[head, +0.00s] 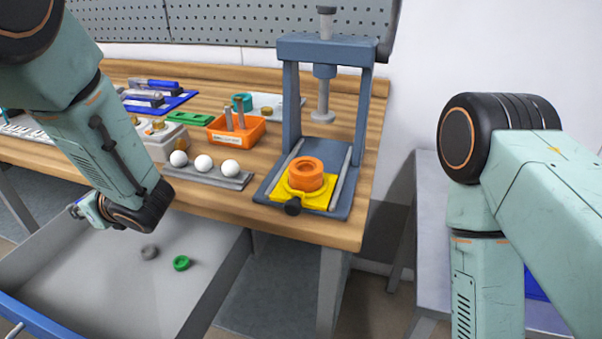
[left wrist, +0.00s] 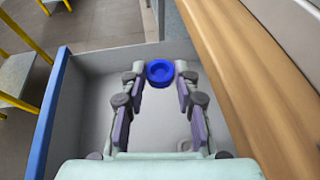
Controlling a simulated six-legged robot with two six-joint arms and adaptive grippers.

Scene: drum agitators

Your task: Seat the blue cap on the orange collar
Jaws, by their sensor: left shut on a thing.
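The orange collar (head: 306,175) is a thick ring on a yellow plate (head: 325,196) at the base of the blue-grey press (head: 287,110), near the bench's front edge. The blue cap (left wrist: 159,72) is a round cup between the fingertips of my left gripper (left wrist: 160,76), which is shut on it. The gripper holds it above the grey bin, well left of the press. In the head view the left gripper (head: 90,209) is mostly hidden behind its own wrist, and the cap does not show there. My right arm shows at the right; its gripper is out of view.
The grey bin (head: 215,290) in front of the bench holds a green ring (head: 181,263) and a dark grey ring (head: 149,252). A tray with white balls (head: 203,163) and an orange box (head: 237,131) stand left of the press. The press ram (head: 323,100) hangs above the collar.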

